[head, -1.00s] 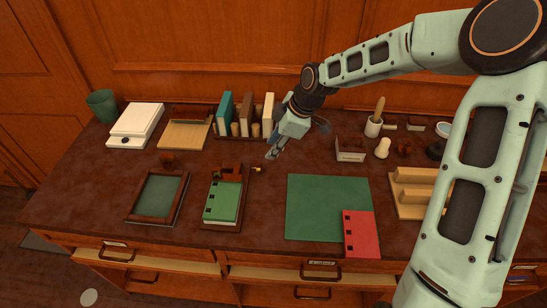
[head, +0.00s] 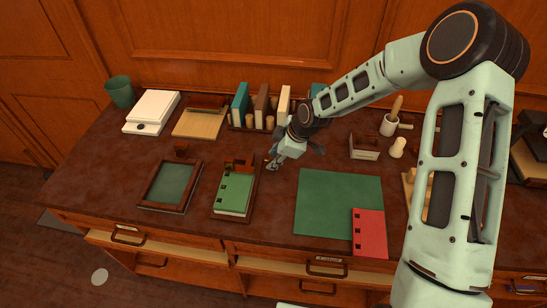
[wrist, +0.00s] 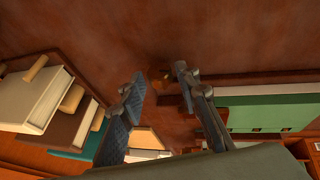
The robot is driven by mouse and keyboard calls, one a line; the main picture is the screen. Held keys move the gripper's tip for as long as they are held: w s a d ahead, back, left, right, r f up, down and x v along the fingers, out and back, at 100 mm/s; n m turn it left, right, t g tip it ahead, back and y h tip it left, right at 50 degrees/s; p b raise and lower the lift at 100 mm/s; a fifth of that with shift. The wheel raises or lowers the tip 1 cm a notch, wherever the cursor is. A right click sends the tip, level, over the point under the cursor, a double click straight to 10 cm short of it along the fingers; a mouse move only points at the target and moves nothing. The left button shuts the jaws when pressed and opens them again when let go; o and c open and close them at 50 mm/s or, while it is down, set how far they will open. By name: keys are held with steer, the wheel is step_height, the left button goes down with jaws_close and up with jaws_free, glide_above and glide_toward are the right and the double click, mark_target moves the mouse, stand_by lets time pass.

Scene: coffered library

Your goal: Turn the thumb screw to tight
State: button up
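The green book (head: 236,192) lies on a dark wooden press tray (head: 216,213) with a reddish-brown clamp block (head: 239,163) at its back end. The book also shows at right in the wrist view (wrist: 255,112). A small brownish knob, seemingly the thumb screw (wrist: 158,74), shows between my fingertips in the wrist view. In the head view my gripper covers the screw's place, just right of the clamp block. My gripper (head: 271,165) points down there; in the wrist view its fingers (wrist: 159,78) stand apart on either side of the knob. Contact cannot be told.
Upright books (head: 262,106) stand close behind my gripper. A green mat (head: 325,200) with a red book (head: 369,232) lies to the right, and a framed green panel (head: 170,185) to the left. A card holder (head: 364,149) stands right of my gripper. Bare desktop lies between tray and mat.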

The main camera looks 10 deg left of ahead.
steer(key=shift+w+a+f, duration=0.1)
steer(key=shift+a+f, duration=0.05)
steer(key=shift+f, duration=0.15)
steer(key=shift+c, duration=0.7)
jaws_close()
steer(key=shift+w+r+g+p, duration=0.15)
steer(key=shift+g+p, duration=0.35)
steer(key=shift+p, duration=0.15)
steer(key=shift+w+f+m+g, duration=0.1)
steer(key=shift+f+m+g, duration=0.1)
steer(key=shift+g, duration=0.45)
steer(key=shift+w+f+m+g, duration=0.1)
steer(key=shift+m+g, duration=0.1)
steer(key=shift+g, duration=0.45)
steer(key=shift+r+g+b, duration=0.1)
steer(key=shift+g+b, duration=0.3)
